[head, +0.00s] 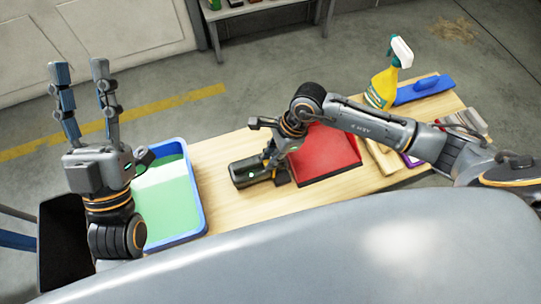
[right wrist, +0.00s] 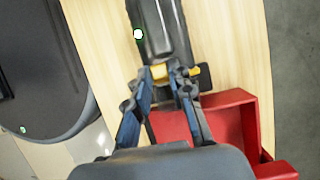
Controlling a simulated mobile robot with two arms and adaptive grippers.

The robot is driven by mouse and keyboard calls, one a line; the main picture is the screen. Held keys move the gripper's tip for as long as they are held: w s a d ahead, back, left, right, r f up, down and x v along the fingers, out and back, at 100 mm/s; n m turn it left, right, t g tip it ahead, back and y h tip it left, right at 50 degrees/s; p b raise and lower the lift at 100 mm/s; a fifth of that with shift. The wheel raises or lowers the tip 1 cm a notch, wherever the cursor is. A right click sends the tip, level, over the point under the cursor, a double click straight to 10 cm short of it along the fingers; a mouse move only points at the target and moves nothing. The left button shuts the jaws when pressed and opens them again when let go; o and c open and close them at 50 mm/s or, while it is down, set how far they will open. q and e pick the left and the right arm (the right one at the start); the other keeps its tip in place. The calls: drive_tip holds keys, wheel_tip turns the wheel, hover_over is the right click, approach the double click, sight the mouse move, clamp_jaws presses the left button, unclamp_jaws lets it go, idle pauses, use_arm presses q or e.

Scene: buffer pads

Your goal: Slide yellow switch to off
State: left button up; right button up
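A dark grey power tool (head: 246,171) lies on the wooden table, left of the red tray. It also shows at the top of the right wrist view (right wrist: 165,30). In that view, a yellow switch (right wrist: 158,74) shows at the tool's near end, partly hidden by my fingers. More yellow shows just right of the right fingertip. My right gripper (head: 267,137) is over the tool's near end, its fingers apart on either side of part of the yellow. I cannot tell whether they touch it. My left gripper (head: 82,78) is open, empty and raised at the left, fingers pointing up.
A red tray (head: 325,152) is right of the tool. A blue-rimmed bin with a green inside (head: 203,213) is at the left. A black bin (head: 62,240) is at far left.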

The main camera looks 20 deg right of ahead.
clamp_jaws()
